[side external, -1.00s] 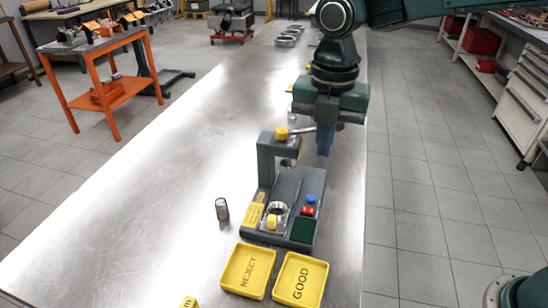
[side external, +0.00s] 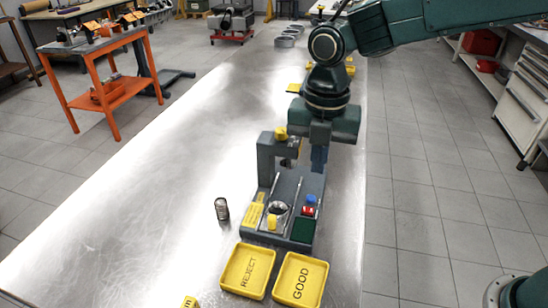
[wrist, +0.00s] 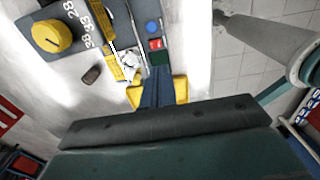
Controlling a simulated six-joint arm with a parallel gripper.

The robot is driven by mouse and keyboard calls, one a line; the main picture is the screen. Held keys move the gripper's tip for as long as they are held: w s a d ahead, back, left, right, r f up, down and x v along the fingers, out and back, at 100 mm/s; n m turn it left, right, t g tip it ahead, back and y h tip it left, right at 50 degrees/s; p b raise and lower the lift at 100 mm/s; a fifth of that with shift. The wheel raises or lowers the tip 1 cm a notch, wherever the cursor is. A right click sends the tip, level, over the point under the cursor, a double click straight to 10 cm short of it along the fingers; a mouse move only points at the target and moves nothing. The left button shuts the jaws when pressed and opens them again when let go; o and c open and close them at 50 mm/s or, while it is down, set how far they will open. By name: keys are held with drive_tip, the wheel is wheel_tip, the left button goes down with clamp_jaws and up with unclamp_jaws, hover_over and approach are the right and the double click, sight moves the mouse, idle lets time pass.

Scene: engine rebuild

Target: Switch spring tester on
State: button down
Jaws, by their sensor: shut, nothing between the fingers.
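The spring tester (side external: 268,160) is a dark grey machine with a post, a yellow knob (side external: 281,133) on top and a base on the bench. A blue button (side external: 311,199), a red button (side external: 308,211) and a dark green panel (side external: 303,229) sit on the base's right side. In the wrist view the blue button (wrist: 151,27), red button (wrist: 156,44) and green panel (wrist: 159,58) lie just beyond my fingertips. My gripper (side external: 318,170) is shut and empty, pointing down over the base's right rear side, behind the buttons. Whether it touches the tester cannot be told.
A small dark spring (side external: 221,208) stands left of the tester. Yellow REJECT (side external: 230,283) and GOOD (side external: 281,291) trays lie in front. The steel bench (side external: 150,200) is clear to the left. Several round metal parts (side external: 285,42) lie at the far end.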

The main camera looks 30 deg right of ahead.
sight(313, 211)
wheel_tip(313, 211, down, 11)
drive_tip(key=shift+r, duration=0.15)
idle(0.4)
